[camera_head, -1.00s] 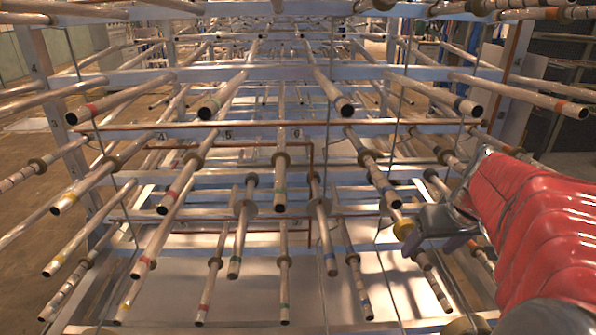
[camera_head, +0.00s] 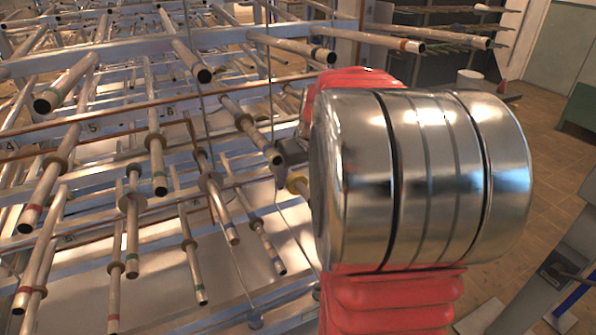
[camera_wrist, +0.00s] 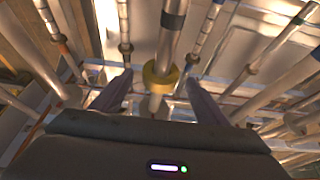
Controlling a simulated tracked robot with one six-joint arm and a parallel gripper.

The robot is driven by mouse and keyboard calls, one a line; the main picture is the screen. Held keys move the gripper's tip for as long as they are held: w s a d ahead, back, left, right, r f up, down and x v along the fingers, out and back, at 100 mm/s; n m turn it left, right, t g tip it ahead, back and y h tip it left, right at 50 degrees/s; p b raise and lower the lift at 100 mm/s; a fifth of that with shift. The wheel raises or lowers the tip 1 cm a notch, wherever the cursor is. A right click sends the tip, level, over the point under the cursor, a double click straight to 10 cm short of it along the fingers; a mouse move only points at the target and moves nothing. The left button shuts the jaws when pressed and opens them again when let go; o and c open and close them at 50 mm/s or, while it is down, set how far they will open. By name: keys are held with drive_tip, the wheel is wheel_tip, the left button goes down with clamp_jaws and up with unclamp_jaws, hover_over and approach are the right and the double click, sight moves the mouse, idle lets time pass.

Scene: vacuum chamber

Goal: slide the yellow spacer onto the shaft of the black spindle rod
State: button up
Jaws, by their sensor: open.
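The yellow spacer (camera_wrist: 160,75) is a ring around the black-banded rod (camera_wrist: 172,22), near its free end. A short piece of the rod shows below the ring in the wrist view. My gripper (camera_wrist: 160,78) is open, with one finger on each side of the spacer and a visible gap to each. In the head view the spacer (camera_head: 297,186) sits at the lower end of the line of the rod (camera_head: 258,138), beside my gripper (camera_head: 291,153). My forearm and wrist hide most of the gripper there. A collar sits further up the rod.
Many similar rods, such as a red-banded one (camera_head: 322,55), stick out from the rack's bars (camera_head: 120,60) around my gripper. Thin cables (camera_head: 268,75) hang between them. Open floor (camera_head: 540,130) lies to the right of the rack.

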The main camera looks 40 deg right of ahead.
drive_tip(key=shift+x, duration=1.15)
drive_tip(key=shift+c, duration=0.4)
drive_tip(key=c, duration=1.1)
drive_tip(key=shift+w+d+f, duration=0.1)
drive_tip(key=shift+w+d, duration=0.3)
drive_tip(key=shift+w, duration=1)
drive_tip(key=shift+w+d+f, duration=0.15)
drive_tip(key=shift+w+d, duration=0.25)
drive_tip(key=shift+w, duration=1.05)
drive_tip(key=shift+w+d+f, duration=0.1)
drive_tip(key=shift+w+d, duration=0.35)
drive_tip(key=shift+w, duration=0.95)
drive_tip(key=shift+c, duration=0.2)
drive_tip(key=o, duration=1.2)
drive_tip(key=shift+s+r, duration=0.1)
